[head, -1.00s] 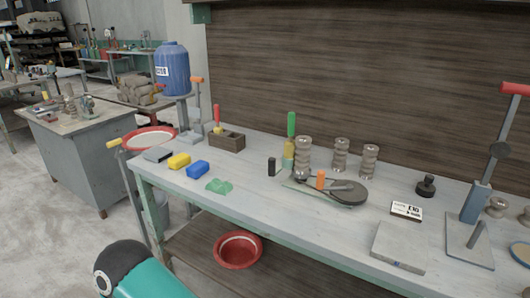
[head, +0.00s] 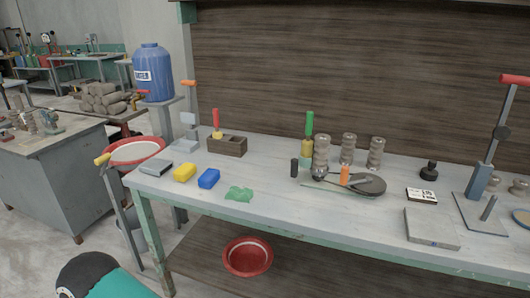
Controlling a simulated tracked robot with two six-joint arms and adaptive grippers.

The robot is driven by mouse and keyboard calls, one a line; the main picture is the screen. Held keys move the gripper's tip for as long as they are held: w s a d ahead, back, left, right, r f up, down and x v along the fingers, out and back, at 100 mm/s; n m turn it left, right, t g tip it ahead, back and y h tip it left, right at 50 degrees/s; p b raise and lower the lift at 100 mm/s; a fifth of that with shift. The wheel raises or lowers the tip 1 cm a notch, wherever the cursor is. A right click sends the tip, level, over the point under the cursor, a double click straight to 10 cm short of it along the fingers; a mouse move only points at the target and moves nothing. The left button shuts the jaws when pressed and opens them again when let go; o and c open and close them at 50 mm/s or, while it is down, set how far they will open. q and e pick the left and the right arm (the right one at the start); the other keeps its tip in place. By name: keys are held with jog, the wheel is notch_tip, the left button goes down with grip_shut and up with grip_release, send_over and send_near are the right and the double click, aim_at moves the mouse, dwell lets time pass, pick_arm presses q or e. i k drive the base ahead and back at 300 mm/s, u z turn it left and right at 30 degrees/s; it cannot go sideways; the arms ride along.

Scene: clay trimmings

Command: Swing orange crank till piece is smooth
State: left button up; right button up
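A small device on the bench has an upright orange handle (head: 345,174) beside a dark round disc (head: 370,187), on a flat greenish base plate (head: 312,184). I take this handle to be the orange crank. A ribbed grey-brown clay piece (head: 321,152) stands upright at the device's left end. Its surface shows ridges; finer texture is too small to tell. Two similar ribbed pieces (head: 348,148) (head: 376,152) stand behind and to the right. Neither gripper is in view; only a teal and black part, probably my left arm, shows at the bottom left.
Yellow (head: 184,172) and blue (head: 208,178) blocks and a green lump (head: 239,194) lie at the bench's left front. A black cylinder (head: 294,168) stands just left of the device. A grey slab (head: 431,228) lies right. The bench front between lump and slab is clear.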

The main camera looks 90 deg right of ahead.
aim_at(371, 184)
jog(key=z, duration=0.2)
jog(key=i, duration=0.2)
jog(key=z, duration=3.1)
jog(key=i, duration=1)
jog(key=u, duration=1.9)
jog(key=k, duration=0.1)
jog(key=z, duration=0.7)
